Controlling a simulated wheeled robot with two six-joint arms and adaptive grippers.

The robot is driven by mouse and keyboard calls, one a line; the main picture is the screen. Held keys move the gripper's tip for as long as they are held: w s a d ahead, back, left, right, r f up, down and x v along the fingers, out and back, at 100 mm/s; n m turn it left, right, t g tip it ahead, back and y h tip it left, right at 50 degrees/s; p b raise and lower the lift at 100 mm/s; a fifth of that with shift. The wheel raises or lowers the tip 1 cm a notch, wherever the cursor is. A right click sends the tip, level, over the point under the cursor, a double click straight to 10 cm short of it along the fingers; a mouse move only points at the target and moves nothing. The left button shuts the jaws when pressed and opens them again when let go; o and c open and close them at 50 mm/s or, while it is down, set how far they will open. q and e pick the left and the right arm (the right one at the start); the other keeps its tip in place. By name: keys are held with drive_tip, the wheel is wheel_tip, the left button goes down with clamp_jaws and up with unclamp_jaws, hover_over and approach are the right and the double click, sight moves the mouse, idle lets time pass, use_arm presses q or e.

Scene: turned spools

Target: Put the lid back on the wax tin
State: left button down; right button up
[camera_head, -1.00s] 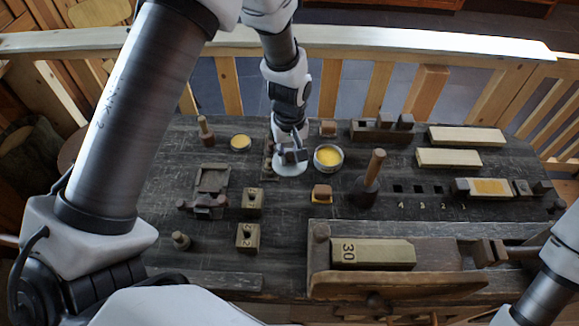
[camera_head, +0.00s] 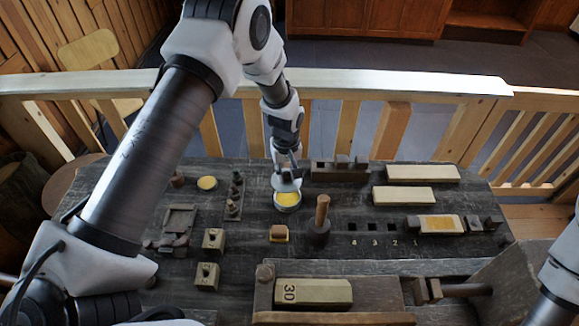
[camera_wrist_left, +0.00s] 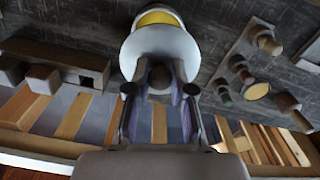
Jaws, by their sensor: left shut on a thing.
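The wax tin (camera_head: 287,207) is a small round grey tin with yellow wax showing, near the back middle of the bench. In the left wrist view the yellow wax (camera_wrist_left: 158,17) shows beyond the lid. The pale round lid (camera_wrist_left: 160,48) hangs from my left gripper (camera_head: 286,174), which is shut on its dark knob (camera_wrist_left: 160,77). In the head view the lid (camera_head: 288,186) covers the far part of the tin's opening, and the near part shows. I cannot tell whether lid and rim touch. My right gripper is out of view.
A dark block with an upright wooden handle (camera_head: 321,212) stands just right of the tin. A rack of small turned pieces (camera_head: 234,197) is to its left, and a notched block (camera_head: 340,174) behind right.

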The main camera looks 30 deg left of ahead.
use_arm(q)
wheel_tip(320, 180, down, 5)
drive_tip(key=b, duration=0.3)
drive_tip(key=shift+w+d, duration=0.1)
drive_tip(key=shift+d, duration=0.05)
drive_tip(key=shift+f+b, duration=0.45)
drive_tip(key=shift+f, duration=0.1)
idle(0.4)
drive_tip(key=shift+f, duration=0.15)
idle(0.4)
idle(0.7)
drive_tip(key=shift+c, duration=2.2)
unclamp_jaws()
